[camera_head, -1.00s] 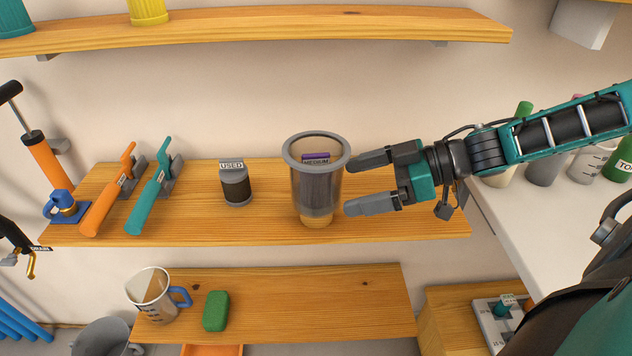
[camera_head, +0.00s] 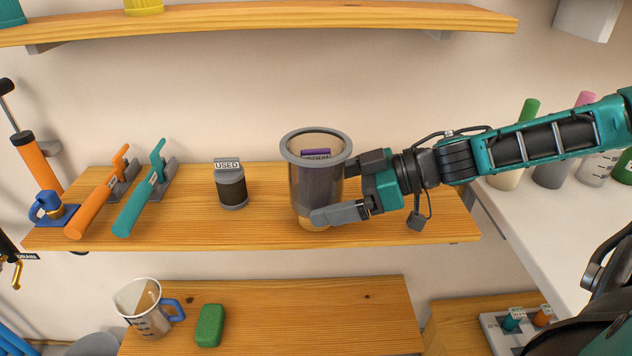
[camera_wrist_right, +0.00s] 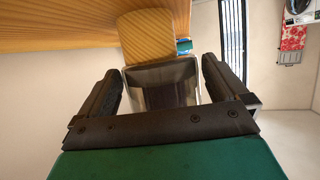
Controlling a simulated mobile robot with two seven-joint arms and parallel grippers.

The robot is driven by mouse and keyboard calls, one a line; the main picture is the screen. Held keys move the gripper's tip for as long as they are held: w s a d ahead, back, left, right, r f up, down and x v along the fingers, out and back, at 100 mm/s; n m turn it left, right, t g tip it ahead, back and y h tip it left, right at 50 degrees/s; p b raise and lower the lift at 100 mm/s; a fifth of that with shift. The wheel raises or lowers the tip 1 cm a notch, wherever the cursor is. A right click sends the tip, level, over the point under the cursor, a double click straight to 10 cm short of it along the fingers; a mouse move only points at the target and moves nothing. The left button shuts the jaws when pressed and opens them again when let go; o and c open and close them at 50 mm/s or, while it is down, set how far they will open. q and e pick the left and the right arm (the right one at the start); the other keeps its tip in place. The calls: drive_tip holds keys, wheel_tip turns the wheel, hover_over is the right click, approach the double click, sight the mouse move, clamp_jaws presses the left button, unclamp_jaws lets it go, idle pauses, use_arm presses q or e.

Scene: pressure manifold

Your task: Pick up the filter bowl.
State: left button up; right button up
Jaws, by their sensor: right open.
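The filter bowl (camera_head: 303,183) is a clear, smoky cup with a grey rim, upright on the middle wooden shelf. A purple-topped, labelled piece shows inside it. My right gripper (camera_head: 328,190) reaches in from the right with its fingers on either side of the bowl. The near finger passes in front of the bowl's lower part; the far finger is partly hidden behind it. In the right wrist view the bowl (camera_wrist_right: 163,85) lies between the two open fingers, with a gap visible on each side. My left gripper is not in view.
A canister labelled USED (camera_head: 231,188) stands left of the bowl on the shelf (camera_head: 400,225). Farther left are an orange-handled tool (camera_head: 95,206) and a teal-handled tool (camera_head: 138,203). A measuring jug (camera_head: 145,310) and a green block (camera_head: 209,325) are on the lower shelf.

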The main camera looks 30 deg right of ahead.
drive_tip(key=shift+c, duration=0.5)
drive_tip(key=c, duration=0.7)
